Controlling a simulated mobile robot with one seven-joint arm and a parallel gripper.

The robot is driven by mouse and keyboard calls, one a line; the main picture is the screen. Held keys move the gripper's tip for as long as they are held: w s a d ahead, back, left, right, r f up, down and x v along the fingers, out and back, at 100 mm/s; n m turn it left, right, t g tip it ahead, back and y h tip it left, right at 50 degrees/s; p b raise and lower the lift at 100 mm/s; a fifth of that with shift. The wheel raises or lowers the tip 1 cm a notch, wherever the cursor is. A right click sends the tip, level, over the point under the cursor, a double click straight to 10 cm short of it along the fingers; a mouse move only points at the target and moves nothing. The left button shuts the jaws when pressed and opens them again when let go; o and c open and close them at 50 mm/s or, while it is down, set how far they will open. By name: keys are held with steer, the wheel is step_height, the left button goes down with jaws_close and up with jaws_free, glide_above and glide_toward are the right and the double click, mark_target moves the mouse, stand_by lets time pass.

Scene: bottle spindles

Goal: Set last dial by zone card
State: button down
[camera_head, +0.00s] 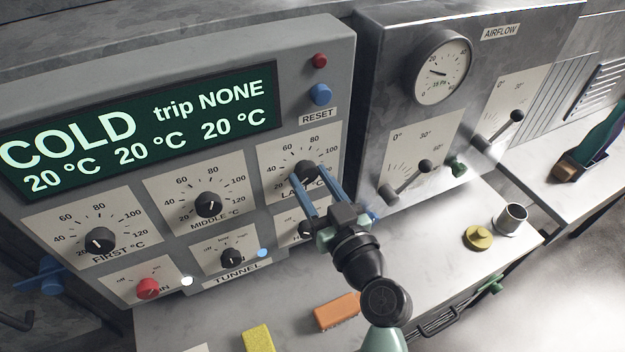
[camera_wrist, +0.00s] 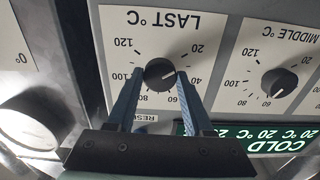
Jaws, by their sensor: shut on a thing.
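The LAST °C dial is a black knob (camera_head: 305,172) with a white pointer on a pale scale plate, at the right of the grey panel. It also shows upside down in the wrist view (camera_wrist: 158,73), where its pointer aims at the 20 to 40 side of the scale. My gripper (camera_head: 308,187) has its two blue fingers on either side of this knob, shut on it. The FIRST dial (camera_head: 99,241) and MIDDLE dial (camera_head: 208,205) sit to its left. The display (camera_head: 140,130) reads COLD, trip NONE, and 20 °C three times. I cannot make out a zone card.
A red button (camera_head: 319,60) and a blue RESET button (camera_head: 320,94) sit above the LAST dial. The AIRFLOW box (camera_head: 440,120) with levers stands to the right. An orange block (camera_head: 337,312), a yellow block (camera_head: 257,339) and a cup (camera_head: 512,218) are on the bench below.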

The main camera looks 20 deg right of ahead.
steer(key=m+b, duration=0.1)
steer(key=m, duration=0.8)
steer(key=shift+m, duration=0.3)
steer(key=m+p, duration=0.1)
steer(key=m, duration=0.4)
steer(key=shift+m+p, duration=0.85)
steer(key=shift+m, duration=1.65)
steer(key=shift+c, duration=1.4)
jaws_free()
